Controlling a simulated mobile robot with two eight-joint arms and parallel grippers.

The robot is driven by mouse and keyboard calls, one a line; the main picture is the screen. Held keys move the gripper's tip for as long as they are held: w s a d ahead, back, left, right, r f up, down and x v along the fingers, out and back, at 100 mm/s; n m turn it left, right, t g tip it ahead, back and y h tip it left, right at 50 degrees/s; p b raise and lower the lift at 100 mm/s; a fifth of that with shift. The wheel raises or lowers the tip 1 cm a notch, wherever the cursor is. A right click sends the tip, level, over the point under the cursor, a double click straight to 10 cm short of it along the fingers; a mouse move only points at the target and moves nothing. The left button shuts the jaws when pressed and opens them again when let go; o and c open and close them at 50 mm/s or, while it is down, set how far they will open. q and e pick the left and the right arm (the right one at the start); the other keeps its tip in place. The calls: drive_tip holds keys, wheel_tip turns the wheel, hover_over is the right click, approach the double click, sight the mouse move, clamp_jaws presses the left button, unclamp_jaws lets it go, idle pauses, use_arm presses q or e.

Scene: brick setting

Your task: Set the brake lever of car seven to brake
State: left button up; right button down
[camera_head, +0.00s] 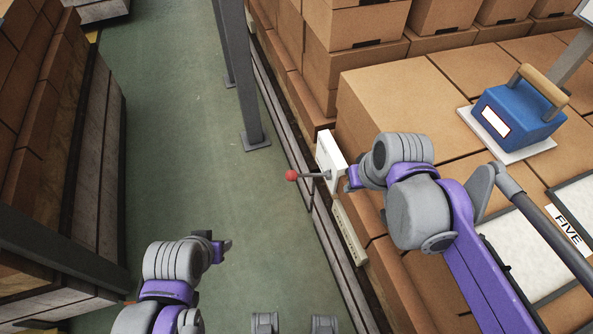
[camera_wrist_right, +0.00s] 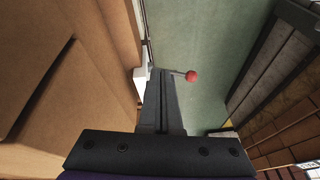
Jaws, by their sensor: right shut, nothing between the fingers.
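The brake lever (camera_head: 292,175) is a thin grey rod with a red ball at its end. In the head view it sticks out to the left, roughly level, from a white box (camera_head: 331,158) on the side of the brick-loaded car. My right gripper (camera_head: 352,180) is just right of the box, shut and empty. In the right wrist view its fingers (camera_wrist_right: 163,75) are together, and the red ball (camera_wrist_right: 191,76) shows just right of their tips. The fingers partly cover the rod; contact cannot be told. My left gripper (camera_head: 222,246) is low over the floor, its jaws unclear.
A pale plate (camera_head: 349,233) with unreadable marks is below the lever. A blue block with a wooden handle (camera_head: 520,115) and a "FIVE" sign (camera_head: 568,230) lie at the right. A grey post (camera_head: 240,85) stands in the green aisle (camera_head: 180,130), which is otherwise clear.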

sight(291, 175)
drive_tip(key=w+a+r+n+g+y+b, duration=0.2)
drive_tip(key=w+a, duration=0.6)
drive_tip(key=w, duration=0.3)
drive_tip(key=shift+g, duration=0.3)
drive_tip(key=b+x, duration=0.1)
drive_tip(key=x, duration=1.3)
drive_tip(key=shift+w, duration=0.1)
drive_tip(key=shift+s+a+f+h+b, duration=0.2)
drive_tip(key=shift+a+f+h+b, duration=0.25)
drive_tip(key=shift+f+h, duration=0.1)
wheel_tip(291, 175, down, 12)
drive_tip(key=s+a+t+h+b, duration=0.1)
drive_tip(key=a+t+h+b, duration=0.1)
drive_tip(key=h+b, duration=0.4)
drive_tip(key=shift+a+n+t+h+b, duration=0.4)
drive_tip(key=shift+a+h, duration=0.05)
drive_tip(key=shift+h, duration=0.3)
